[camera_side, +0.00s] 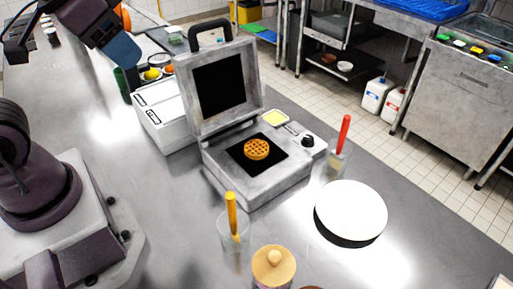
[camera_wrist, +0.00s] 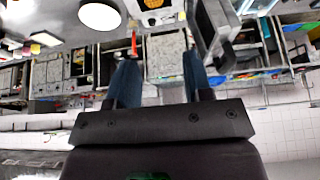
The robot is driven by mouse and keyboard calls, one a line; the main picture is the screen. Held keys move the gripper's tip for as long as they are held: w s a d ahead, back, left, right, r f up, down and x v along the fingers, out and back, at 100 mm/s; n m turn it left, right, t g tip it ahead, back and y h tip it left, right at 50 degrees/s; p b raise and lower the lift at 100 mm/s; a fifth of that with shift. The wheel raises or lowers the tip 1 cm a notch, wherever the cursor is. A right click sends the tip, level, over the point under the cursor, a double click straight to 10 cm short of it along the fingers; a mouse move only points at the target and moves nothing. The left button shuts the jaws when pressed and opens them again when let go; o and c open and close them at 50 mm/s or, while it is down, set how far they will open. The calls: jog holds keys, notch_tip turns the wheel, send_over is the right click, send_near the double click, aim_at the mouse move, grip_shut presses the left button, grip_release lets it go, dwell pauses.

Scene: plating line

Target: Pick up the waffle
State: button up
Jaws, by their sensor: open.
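The round golden waffle (camera_side: 256,149) lies flat on the dark lower plate of the open waffle iron (camera_side: 245,190), whose lid stands raised behind it. In the wrist view the waffle (camera_wrist: 152,4) is at the top edge, partly cut off. My gripper (camera_side: 128,58) is at the upper left of the side view, high above the counter and well apart from the waffle. In the wrist view its two blue fingers (camera_wrist: 158,62) are spread with nothing held between them.
A white plate (camera_side: 350,211) lies right of the iron. A glass with a red-handled utensil (camera_side: 343,133), a glass with a yellow-handled utensil (camera_side: 232,215) and a wooden-lidded jar (camera_side: 274,265) stand nearby. A white box unit (camera_side: 163,115) adjoins the iron's left side.

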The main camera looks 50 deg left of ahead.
dwell(0.4)
jog(key=o, duration=0.9)
jog(key=shift+c, duration=0.2)
